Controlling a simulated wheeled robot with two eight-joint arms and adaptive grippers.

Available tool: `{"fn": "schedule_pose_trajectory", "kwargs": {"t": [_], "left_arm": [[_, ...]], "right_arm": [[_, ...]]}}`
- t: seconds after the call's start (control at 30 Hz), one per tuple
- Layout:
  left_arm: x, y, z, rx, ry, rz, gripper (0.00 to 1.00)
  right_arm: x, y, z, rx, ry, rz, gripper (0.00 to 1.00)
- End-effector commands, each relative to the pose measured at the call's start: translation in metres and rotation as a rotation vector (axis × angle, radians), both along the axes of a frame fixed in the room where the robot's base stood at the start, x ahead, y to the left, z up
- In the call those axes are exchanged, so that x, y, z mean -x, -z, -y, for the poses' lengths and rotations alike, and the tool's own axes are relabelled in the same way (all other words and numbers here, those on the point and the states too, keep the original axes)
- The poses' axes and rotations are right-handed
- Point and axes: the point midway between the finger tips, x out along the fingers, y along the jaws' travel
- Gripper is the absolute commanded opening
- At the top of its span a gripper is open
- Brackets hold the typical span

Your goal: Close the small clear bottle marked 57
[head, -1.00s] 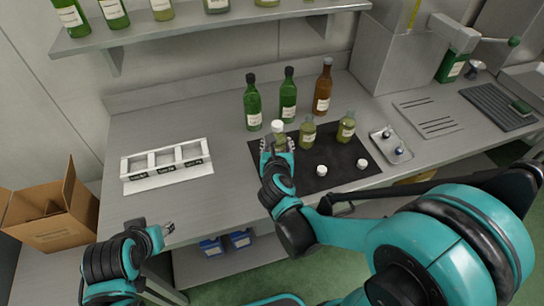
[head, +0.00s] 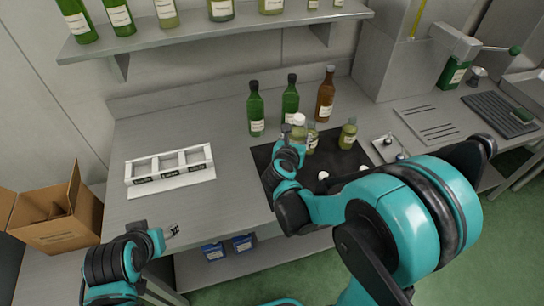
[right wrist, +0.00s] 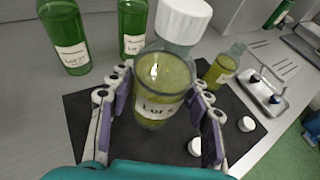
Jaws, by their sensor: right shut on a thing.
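My right gripper (head: 293,137) is shut on a small clear bottle (right wrist: 160,82) of olive-green liquid. The fingers (right wrist: 153,95) press on both sides of it. A white cap (right wrist: 183,20) shows at its top; whether it is tight cannot be told. The cap also shows in the head view (head: 299,119). Its label starts with "Lot"; the number is not clear.
Two loose white caps lie on the dark mat (right wrist: 80,110), a near one (right wrist: 195,147) and a right one (right wrist: 246,124). Tall green bottles (head: 256,108) and a brown bottle (head: 325,95) stand behind.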

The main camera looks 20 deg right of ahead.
Motion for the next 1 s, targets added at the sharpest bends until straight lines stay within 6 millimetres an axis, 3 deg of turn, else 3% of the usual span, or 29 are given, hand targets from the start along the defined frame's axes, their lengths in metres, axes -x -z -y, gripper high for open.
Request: {"fn": "schedule_pose_trajectory", "kwargs": {"t": [0.2,0.4,0.83,1.0], "left_arm": [[0.000,0.021,0.000,0.000,0.000,0.000,0.51],[0.000,0.028,0.000,0.000,0.000,0.000,0.51],[0.000,0.029,0.000,0.000,0.000,0.000,0.51],[0.000,0.041,0.000,0.000,0.000,0.000,0.51]], "right_arm": [[-0.025,0.034,-0.046,0.001,-0.006,0.000,0.00],[-0.038,0.048,-0.069,0.001,-0.002,0.001,0.00],[-0.040,0.051,-0.072,0.001,0.000,0.001,0.00],[-0.041,0.073,-0.072,0.000,0.000,0.000,0.00]]}}
